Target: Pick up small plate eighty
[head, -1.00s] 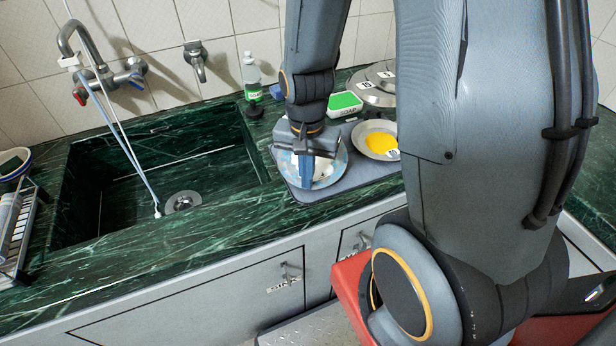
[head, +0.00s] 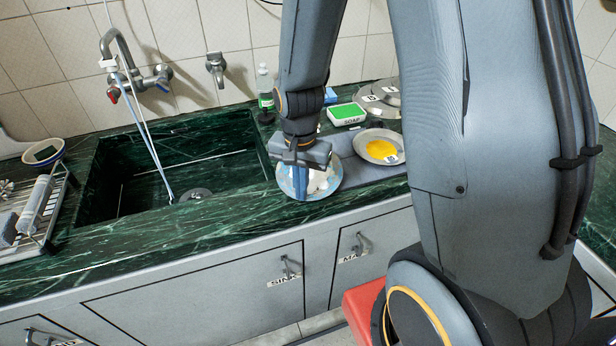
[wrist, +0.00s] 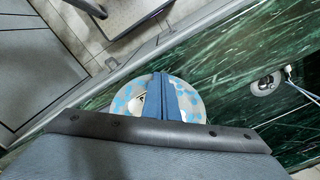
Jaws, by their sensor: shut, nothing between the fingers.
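A small white plate with a blue pattern (head: 328,188) is at the fingertips of my gripper (head: 301,190), over the left part of the grey tray (head: 366,172). In the wrist view the plate (wrist: 133,94) shows on both sides of the shut blue fingers (wrist: 168,95). A second plate holding something yellow (head: 378,148) sits on the tray's right part with a small number tag that I cannot read clearly. I see no readable number on the patterned plate.
A green-and-white soap box (head: 346,115) and a bottle (head: 265,90) stand behind my gripper. Tagged grey discs (head: 380,95) lie at the back. The sink (head: 165,175) is left, with a dish rack (head: 35,210) beyond. Cabinet fronts drop below the counter edge.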

